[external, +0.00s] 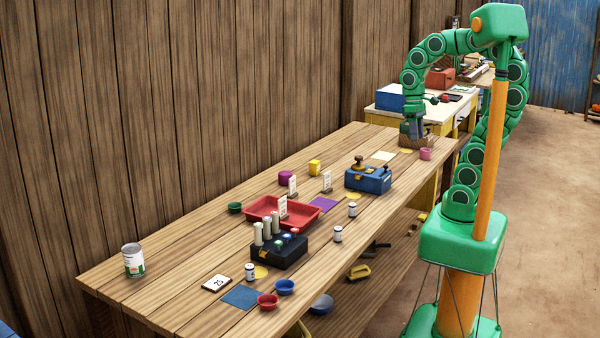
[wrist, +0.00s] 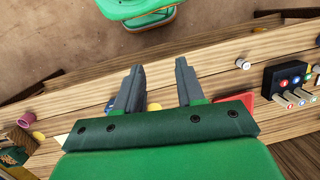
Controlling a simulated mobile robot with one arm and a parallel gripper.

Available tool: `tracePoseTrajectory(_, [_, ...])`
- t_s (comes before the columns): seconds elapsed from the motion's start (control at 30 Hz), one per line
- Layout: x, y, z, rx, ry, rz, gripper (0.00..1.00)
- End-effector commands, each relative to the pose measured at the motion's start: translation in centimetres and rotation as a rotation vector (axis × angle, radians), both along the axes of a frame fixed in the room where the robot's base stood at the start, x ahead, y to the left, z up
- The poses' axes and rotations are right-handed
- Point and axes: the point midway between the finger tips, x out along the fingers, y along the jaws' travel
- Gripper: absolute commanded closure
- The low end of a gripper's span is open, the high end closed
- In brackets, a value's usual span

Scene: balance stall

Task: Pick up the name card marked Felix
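Several small white upright cards stand on the long wooden table in the external view: one behind the red tray (external: 292,186), one to its right (external: 327,181), and one at the tray's near side (external: 283,207). Their lettering is too small to read, so I cannot tell which is marked Felix. My gripper (external: 412,137) is at the table's far end, pointing down by a brown wooden block (external: 424,141), well away from the cards. In the wrist view my gripper (wrist: 158,65) has its two dark fingers apart with nothing held between them. No card is clear there.
On the table (external: 180,257) are a blue device (external: 368,180), a black block with cylinders (external: 278,252), a tin can (external: 133,261), a pink cup (external: 426,154) and small bowls. A plank wall (external: 230,80) runs along the far side. Floor is open at right.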

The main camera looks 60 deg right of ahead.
Motion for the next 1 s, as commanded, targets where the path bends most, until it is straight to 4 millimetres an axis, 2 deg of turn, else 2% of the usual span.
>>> tracePoseTrajectory(0.6, [12.2,5.6,3.5,0.221,0.129,-0.302,0.62])
tracePoseTrajectory(1.0, [21.1,7.5,5.0,0.366,0.254,-0.513,0.62])
